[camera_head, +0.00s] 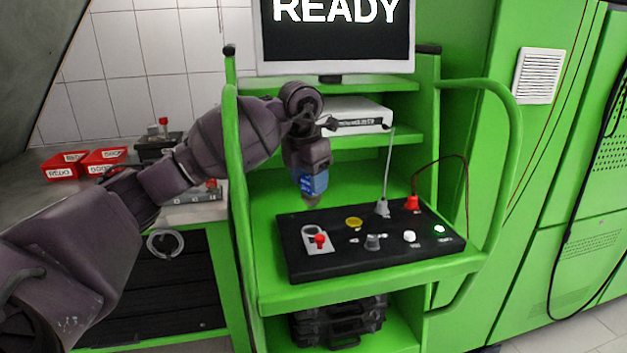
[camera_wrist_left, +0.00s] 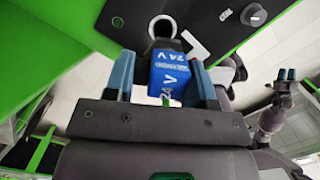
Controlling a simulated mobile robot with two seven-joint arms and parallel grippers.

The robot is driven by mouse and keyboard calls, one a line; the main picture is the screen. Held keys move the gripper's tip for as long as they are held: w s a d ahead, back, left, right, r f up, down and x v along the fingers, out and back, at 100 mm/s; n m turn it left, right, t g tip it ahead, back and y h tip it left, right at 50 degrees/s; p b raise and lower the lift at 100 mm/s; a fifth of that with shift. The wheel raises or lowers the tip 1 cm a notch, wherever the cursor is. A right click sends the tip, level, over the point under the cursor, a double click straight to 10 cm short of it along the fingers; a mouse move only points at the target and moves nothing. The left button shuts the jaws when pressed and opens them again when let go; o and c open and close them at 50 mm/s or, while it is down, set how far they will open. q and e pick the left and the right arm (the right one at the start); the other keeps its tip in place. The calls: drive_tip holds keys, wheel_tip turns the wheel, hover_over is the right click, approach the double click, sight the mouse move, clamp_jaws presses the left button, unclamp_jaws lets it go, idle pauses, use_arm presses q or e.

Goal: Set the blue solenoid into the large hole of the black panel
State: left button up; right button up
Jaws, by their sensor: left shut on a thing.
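My left gripper (camera_head: 310,174) is shut on the blue solenoid (camera_head: 313,186) and holds it above the back left part of the black panel (camera_head: 345,262). The solenoid's narrow grey lower end points down. In the left wrist view the solenoid (camera_wrist_left: 172,76), marked "24 V", sits between my left gripper's blue fingers (camera_wrist_left: 162,82). My right gripper (camera_wrist_left: 286,74) shows small at the right of the wrist view.
The panel carries a red switch (camera_head: 320,240), a yellow button (camera_head: 354,223), a grey knob (camera_head: 373,242), a white button (camera_head: 409,236) and a lit green lamp (camera_head: 439,230). Cables rise from a grey plug (camera_head: 382,208) and red plug (camera_head: 412,203). Green rails flank the bench.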

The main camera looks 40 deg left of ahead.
sight(309, 204)
use_arm(q)
wheel_tip(309, 204, down, 4)
drive_tip(key=shift+s+r+b, duration=0.1)
drive_tip(key=shift+r+b, duration=0.05)
drive_tip(key=shift+b, duration=0.45)
drive_tip(key=shift+f, duration=0.65)
drive_tip(key=shift+f+b, duration=0.3)
drive_tip(key=shift+f, duration=0.25)
drive_tip(key=shift+f, duration=0.55)
idle(0.8)
drive_tip(key=shift+f, duration=0.6)
idle(0.4)
